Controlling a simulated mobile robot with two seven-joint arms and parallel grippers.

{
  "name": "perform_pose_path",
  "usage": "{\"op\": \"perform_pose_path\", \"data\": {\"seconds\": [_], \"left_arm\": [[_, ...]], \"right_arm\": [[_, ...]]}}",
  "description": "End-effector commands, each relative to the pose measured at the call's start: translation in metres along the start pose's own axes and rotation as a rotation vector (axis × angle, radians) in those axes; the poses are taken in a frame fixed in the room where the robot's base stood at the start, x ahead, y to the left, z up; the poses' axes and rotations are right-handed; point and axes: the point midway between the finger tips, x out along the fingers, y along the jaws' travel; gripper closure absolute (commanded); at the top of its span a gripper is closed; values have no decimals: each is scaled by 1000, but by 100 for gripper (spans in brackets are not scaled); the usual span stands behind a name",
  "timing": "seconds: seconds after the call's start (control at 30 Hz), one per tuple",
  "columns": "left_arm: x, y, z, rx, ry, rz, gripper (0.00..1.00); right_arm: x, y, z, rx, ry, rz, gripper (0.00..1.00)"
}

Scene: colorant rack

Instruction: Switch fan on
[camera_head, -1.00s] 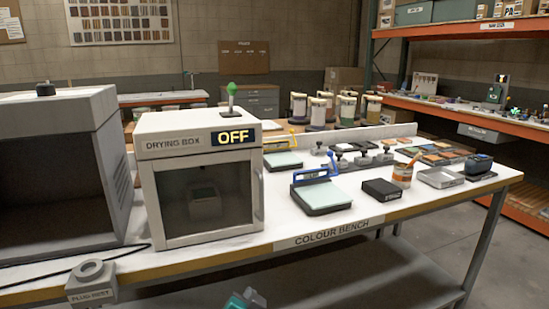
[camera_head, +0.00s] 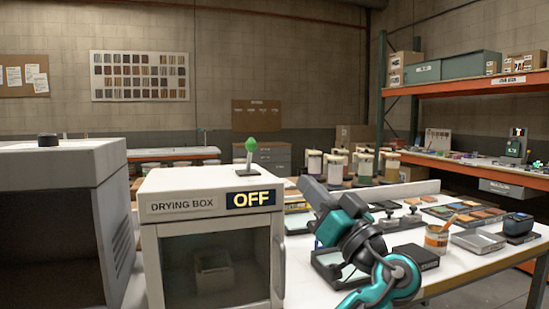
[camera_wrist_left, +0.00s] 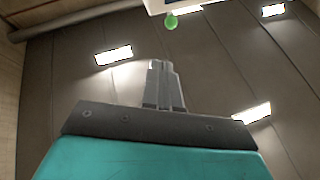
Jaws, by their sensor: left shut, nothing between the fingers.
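The drying box (camera_head: 180,206) is a pale cabinet with a glazed front, and its display (camera_head: 251,199) reads OFF. A lever with a green knob (camera_head: 251,144) stands on its top, towards the back right. My left gripper (camera_head: 305,183) is shut and empty, to the right of the box and somewhat lower than the knob, apart from it. In the left wrist view the closed fingers (camera_wrist_left: 161,68) point towards the green knob (camera_wrist_left: 171,21), with a gap between, and a pale edge of the box (camera_wrist_left: 158,7) shows above. My right gripper is out of view.
A grey open-fronted box (camera_head: 52,178) stands left of the drying box. Several pots stand behind. The space above the drying box is clear.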

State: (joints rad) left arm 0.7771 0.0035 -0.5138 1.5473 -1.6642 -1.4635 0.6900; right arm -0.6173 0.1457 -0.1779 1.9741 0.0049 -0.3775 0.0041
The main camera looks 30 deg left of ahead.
Motion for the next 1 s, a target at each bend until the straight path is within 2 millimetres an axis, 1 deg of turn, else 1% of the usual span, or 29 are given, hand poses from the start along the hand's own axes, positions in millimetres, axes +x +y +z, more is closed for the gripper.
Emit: {"op": "perform_pose_path", "data": {"seconds": [0.03, 0.13, 0.47, 0.57, 0.67, 0.77, 0.9, 1.0], "left_arm": [[1, -5, -8, -19, 10, -29, 100], [2, -11, -15, -37, 21, -61, 100], [3, -12, -17, -40, 23, -67, 100], [7, -12, -17, -39, 23, -67, 100], [18, -14, -18, -39, 23, -69, 100], [36, -15, -19, -38, 24, -69, 100], [68, -17, -21, -38, 24, -69, 100], [89, -18, -20, -37, 23, -69, 100]], "right_arm": [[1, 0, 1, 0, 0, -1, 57], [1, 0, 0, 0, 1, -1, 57], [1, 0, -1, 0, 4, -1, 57], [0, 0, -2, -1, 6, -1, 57], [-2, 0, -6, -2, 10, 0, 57], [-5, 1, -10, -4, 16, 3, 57], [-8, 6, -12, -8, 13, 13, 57], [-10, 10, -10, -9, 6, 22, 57]]}}
